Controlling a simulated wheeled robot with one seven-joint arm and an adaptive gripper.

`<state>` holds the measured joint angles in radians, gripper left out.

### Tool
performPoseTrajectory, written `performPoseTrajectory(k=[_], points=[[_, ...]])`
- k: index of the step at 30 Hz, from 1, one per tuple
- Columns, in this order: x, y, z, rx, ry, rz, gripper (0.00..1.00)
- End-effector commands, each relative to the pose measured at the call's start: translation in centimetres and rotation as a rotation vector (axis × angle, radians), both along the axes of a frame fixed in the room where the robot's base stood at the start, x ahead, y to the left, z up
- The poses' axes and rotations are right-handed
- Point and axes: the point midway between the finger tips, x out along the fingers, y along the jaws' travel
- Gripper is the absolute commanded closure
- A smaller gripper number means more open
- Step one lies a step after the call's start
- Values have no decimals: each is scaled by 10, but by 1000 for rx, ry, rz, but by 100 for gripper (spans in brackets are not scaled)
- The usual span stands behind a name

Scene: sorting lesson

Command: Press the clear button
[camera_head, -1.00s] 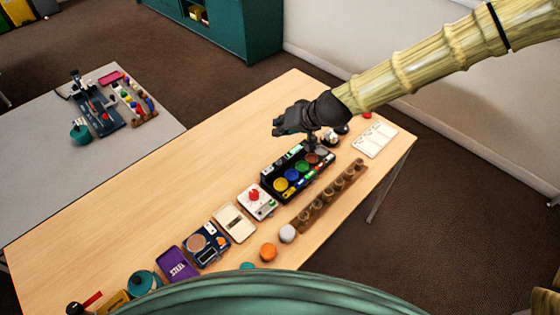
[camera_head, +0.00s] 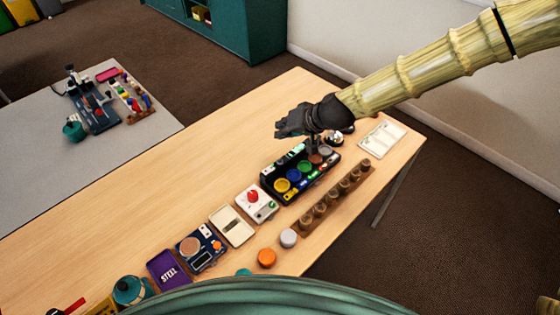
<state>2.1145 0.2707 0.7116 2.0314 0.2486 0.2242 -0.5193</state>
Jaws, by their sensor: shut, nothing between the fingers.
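A black panel (camera_head: 268,188) stands on the wooden table with a row of round coloured buttons: yellow (camera_head: 281,185), blue (camera_head: 292,174), green (camera_head: 305,166), brownish red (camera_head: 316,158) and grey (camera_head: 326,151). Small lit marks line the panel, too small to read. I cannot tell which button is marked clear. My gripper (camera_head: 314,147) is shut and empty. It is over the far right part of the panel, close to the red and grey buttons. Whether its tips touch anything cannot be made out.
A wooden rack with several knobs (camera_head: 331,198) lies along the panel's front. A white box with a red knob (camera_head: 253,196) sits to its left. A white card tray (camera_head: 381,139) is at right. The table (camera_head: 205,165) behind the panel is clear.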

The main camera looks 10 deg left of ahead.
Motion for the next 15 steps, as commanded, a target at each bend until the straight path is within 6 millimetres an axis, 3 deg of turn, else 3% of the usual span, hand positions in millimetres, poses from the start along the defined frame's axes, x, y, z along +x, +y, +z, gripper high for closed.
performPoseTrajectory(k=[15], points=[[0,0,-50,1,1,-1,100]])
